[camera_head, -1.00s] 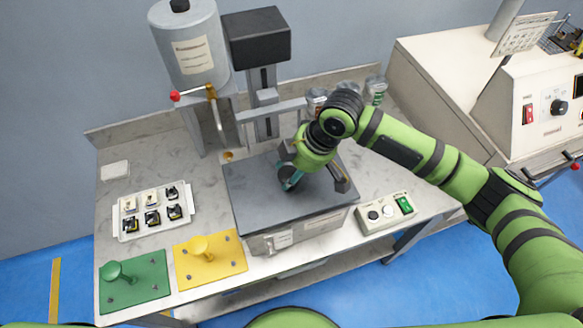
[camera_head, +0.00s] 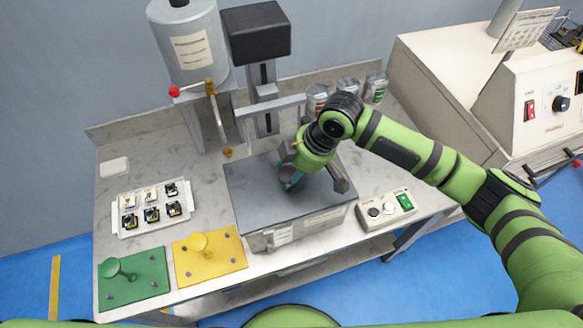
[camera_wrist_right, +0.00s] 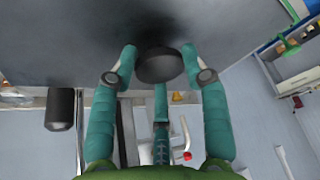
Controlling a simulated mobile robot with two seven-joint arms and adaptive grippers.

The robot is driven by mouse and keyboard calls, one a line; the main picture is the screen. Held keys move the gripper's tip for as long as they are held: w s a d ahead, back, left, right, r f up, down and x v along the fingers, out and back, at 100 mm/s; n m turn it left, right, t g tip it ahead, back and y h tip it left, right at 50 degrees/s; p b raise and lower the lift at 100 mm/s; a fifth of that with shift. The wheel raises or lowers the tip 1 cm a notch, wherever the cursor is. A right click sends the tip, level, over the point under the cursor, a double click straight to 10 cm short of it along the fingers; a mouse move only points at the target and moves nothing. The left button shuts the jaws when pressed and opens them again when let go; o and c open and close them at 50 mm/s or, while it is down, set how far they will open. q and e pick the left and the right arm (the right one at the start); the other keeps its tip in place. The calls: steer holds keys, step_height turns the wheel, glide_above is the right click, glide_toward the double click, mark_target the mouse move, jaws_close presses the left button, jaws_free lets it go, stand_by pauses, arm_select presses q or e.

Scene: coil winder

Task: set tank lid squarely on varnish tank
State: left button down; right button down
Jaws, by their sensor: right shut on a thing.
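The tank lid (camera_head: 255,200) is a flat dark grey plate. It lies over the varnish tank (camera_head: 315,222), a light box with a label on its front. Its edges look roughly in line with the tank's walls. I cannot tell whether it is fully seated along the back. My right gripper (camera_head: 289,178) is over the lid's middle, its teal fingers shut on the lid's dark round knob. In the right wrist view the gripper (camera_wrist_right: 158,62) has fingers on both sides of the knob (camera_wrist_right: 160,68). The forearm hides the lid's back right part. My left gripper is out of view.
A dip stand (camera_head: 266,110) and a grey hopper (camera_head: 189,45) stand behind the tank. A control box (camera_head: 385,211) is close to its right. A parts tray (camera_head: 151,209), a yellow plate (camera_head: 210,262) and a green plate (camera_head: 134,280) lie left.

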steer(key=c, duration=0.5)
jaws_free()
steer(key=shift+c, duration=0.2)
steer(key=shift+f, duration=0.1)
steer(key=v, duration=1.2)
